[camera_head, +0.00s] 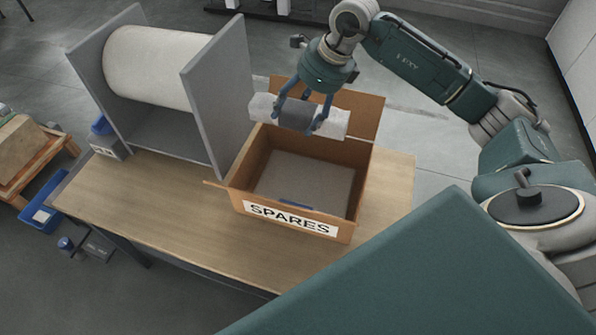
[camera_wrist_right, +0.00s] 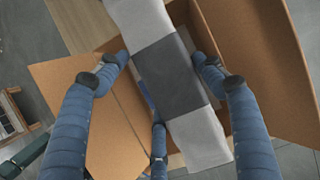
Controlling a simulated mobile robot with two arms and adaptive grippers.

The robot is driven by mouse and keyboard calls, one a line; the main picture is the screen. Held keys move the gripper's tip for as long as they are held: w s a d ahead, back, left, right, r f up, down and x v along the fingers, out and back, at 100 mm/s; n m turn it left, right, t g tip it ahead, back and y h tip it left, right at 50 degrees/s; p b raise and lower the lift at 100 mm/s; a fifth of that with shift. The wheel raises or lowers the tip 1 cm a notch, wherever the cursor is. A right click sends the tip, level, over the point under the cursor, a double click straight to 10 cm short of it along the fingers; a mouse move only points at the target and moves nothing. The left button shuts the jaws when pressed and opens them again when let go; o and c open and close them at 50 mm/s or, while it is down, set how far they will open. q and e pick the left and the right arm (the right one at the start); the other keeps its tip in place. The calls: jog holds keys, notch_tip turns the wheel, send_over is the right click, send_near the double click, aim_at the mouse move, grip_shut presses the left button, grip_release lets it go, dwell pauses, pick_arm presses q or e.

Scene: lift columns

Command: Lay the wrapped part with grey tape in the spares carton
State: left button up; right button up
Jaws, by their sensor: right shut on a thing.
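The wrapped part (camera_head: 263,108) is a long pale bundle with a dark grey tape band around its middle. My right gripper (camera_head: 304,112) is shut on it at the tape band and holds it above the far side of the spares carton (camera_head: 245,190). In the right wrist view the wrapped part (camera_wrist_right: 205,140) runs between the blue fingers of the gripper (camera_wrist_right: 165,85), with the carton (camera_wrist_right: 262,75) below it. The carton stands open on the table, its flaps spread, with a SPARES label on its front. A small blue item shows inside it. My left gripper is not in view.
The wooden table (camera_head: 150,205) has bare room left of the carton. A grey stand with a large white roll (camera_head: 150,68) is at its back left. A small blue-and-white box (camera_head: 106,140) sits by the stand. A wooden rack and blue bin (camera_head: 42,200) are at far left.

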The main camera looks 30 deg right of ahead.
notch_tip(320, 180, down, 19)
jog(key=shift+w+f+p, duration=0.1)
jog(key=shift+p, duration=1.05)
jog(key=shift+f, duration=0.3)
jog(key=shift+f+b, duration=0.55)
jog(key=shift+b, duration=0.05)
jog(key=o, duration=1.7)
jog(key=shift+r, duration=0.1)
